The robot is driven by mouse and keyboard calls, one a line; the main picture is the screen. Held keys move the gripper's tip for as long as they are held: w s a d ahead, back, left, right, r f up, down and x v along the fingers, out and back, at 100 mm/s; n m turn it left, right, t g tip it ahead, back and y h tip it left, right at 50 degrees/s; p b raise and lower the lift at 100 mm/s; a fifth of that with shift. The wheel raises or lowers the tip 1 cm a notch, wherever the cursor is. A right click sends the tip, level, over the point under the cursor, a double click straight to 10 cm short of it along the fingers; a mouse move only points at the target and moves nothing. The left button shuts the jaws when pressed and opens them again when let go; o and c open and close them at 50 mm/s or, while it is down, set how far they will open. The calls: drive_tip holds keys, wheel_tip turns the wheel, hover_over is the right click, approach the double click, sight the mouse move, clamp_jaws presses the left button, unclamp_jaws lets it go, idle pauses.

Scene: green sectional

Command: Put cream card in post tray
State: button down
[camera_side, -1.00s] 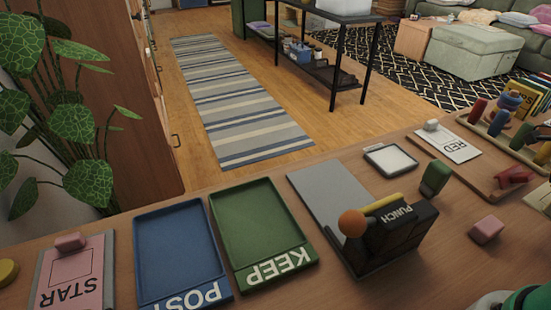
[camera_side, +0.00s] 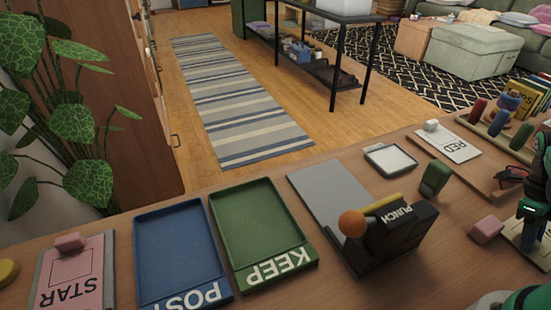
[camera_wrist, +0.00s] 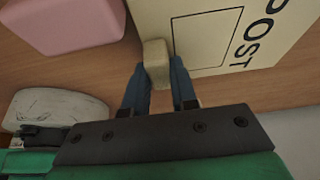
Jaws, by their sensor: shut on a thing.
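The cream card (camera_wrist: 250,45), printed POST with an outlined box, lies at the right side of the table. It has a cream grip block (camera_wrist: 155,62) at its edge. My gripper (camera_wrist: 160,72) is shut on this block, one blue finger on each side. In the side view the card (camera_side: 512,230) is largely hidden behind my gripper (camera_side: 528,235) at the right edge. The blue post tray (camera_side: 180,245) is empty at the left of the table, its POST label partly cut off by the frame.
A green KEEP tray (camera_side: 262,228) is right of the blue one. A black punch (camera_side: 385,240) with an orange-tipped lever stands between the trays and my gripper. A pink block (camera_side: 486,229) sits close to the card. A pink STAR card (camera_side: 72,275) is far left.

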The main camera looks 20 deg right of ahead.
drive_tip(key=c, duration=0.7)
unclamp_jaws()
drive_tip(key=v, duration=1.2)
drive_tip(key=w+a+n+t, duration=0.4)
drive_tip(key=w+a+n, duration=0.1)
drive_tip(key=n, duration=0.9)
drive_tip(key=w+a+n+t+h, duration=0.1)
drive_tip(key=w+a+n+t, duration=0.4)
drive_tip(key=n, duration=0.9)
drive_tip(key=a+r, duration=0.1)
drive_tip(key=a, duration=0.2)
drive_tip(key=shift+w, duration=0.2)
drive_tip(key=shift+o, duration=0.7)
drive_tip(key=a+n+t, duration=0.1)
drive_tip(key=n, duration=0.1)
drive_tip(key=w+a+n+t, duration=0.1)
drive_tip(key=a+n, duration=0.1)
drive_tip(key=n, duration=0.1)
drive_tip(key=a+r+n+y, duration=0.1)
drive_tip(key=a+n, duration=0.1)
drive_tip(key=n, duration=0.1)
drive_tip(key=shift+w+t, duration=0.2)
drive_tip(key=shift+t, duration=0.2)
